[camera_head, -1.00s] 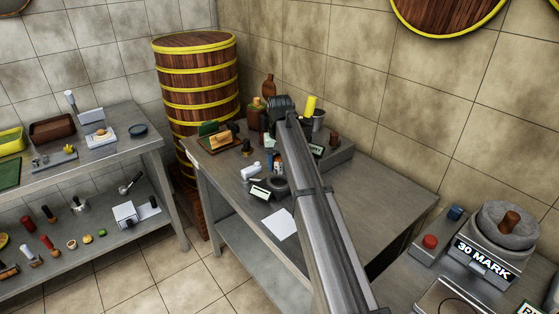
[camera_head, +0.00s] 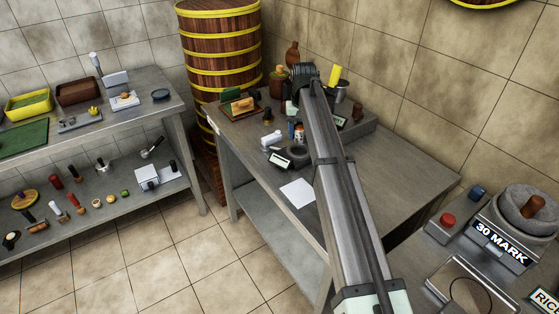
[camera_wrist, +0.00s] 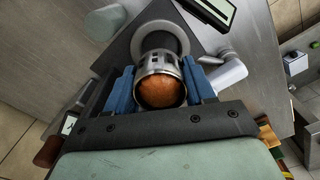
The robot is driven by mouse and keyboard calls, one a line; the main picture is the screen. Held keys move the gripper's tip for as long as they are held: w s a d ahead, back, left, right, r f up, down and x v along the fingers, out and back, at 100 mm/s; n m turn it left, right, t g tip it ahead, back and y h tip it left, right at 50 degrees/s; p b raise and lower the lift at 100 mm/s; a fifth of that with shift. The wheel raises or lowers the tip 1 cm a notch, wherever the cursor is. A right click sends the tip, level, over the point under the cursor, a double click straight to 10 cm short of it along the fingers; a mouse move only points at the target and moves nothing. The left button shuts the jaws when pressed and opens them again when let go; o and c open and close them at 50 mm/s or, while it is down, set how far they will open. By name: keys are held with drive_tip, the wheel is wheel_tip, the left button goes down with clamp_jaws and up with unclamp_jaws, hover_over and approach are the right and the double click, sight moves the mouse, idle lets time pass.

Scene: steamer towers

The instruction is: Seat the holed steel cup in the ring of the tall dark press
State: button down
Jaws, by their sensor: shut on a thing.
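My gripper (camera_wrist: 160,80) is shut on the holed steel cup (camera_wrist: 157,62), with a blue pad on each side of it. A brown-orange rounded thing (camera_wrist: 160,93) shows inside the cup's near end. Beyond the cup, partly covered by it, is a pale grey ring (camera_wrist: 182,38) with a dark centre. I cannot tell whether cup and ring touch, or whether this ring belongs to the press. In the head view my gripper (camera_head: 304,74) is over the back of the middle table; the cup is hidden there and I cannot make out the tall dark press.
The middle table (camera_head: 385,170) has a white sheet (camera_head: 298,192) in front and clear room to the right. Stacked steamers (camera_head: 220,50) stand behind left.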

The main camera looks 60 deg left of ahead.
sight(300, 142)
drive_tip(key=shift+f, duration=0.15)
drive_tip(key=shift+f, duration=1.55)
drive_tip(key=shift+f, duration=0.4)
idle(1.5)
drive_tip(key=shift+r, duration=0.4)
drive_tip(key=shift+f, duration=0.65)
idle(1.2)
drive_tip(key=shift+r, duration=0.15)
drive_tip(key=shift+r, duration=0.45)
idle(0.6)
drive_tip(key=shift+f, duration=0.3)
idle(0.6)
